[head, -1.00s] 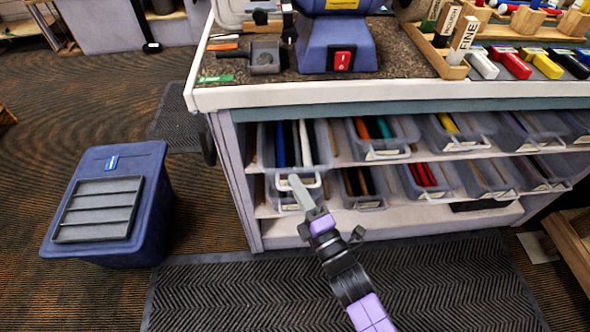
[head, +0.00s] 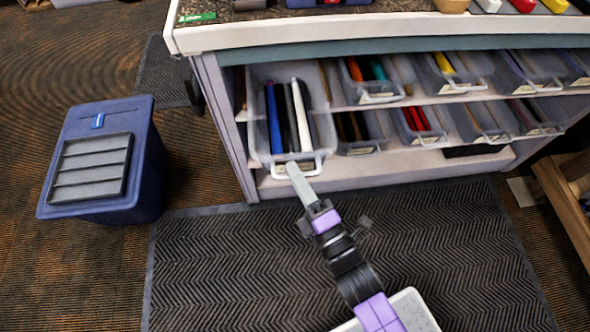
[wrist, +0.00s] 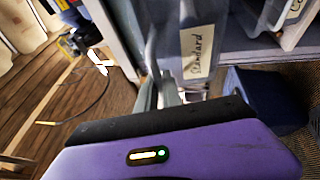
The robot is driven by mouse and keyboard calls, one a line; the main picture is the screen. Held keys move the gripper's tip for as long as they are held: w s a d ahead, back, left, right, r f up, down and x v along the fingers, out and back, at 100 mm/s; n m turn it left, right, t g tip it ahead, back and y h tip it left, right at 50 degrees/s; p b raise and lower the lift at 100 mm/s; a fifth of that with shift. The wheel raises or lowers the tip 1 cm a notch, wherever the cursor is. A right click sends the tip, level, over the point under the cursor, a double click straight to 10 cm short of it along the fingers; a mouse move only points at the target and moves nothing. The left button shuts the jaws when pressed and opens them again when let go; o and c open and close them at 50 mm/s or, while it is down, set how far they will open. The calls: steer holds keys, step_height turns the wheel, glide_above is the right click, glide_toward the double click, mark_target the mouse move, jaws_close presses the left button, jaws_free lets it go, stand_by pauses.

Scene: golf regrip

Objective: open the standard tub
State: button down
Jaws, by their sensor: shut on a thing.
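The standard tub (head: 257,118) is a clear bin at the upper left of the shelves, holding blue, black and white grips. In the head view it sticks out from the shelf front. In the wrist view its label (wrist: 197,52) is upside down and seems to read "Standard". My gripper (head: 293,169) is shut on the tub's pale front handle (head: 317,163). In the wrist view my fingers (wrist: 160,92) reach to the tub's front beside the label. The exact contact on the handle is partly hidden by the fingers.
More clear tubs (head: 385,98) fill two shelves to the right. A white-edged bench top (head: 330,30) overhangs them. A blue lidded bin (head: 140,185) stands on the floor at left. The dark floor mat (head: 220,270) in front has free room.

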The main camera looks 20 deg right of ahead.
steer(key=shift+f, duration=0.1)
steer(key=c, duration=1.5)
jaws_free()
steer(key=v, duration=0.7)
steer(key=shift+s, duration=0.4)
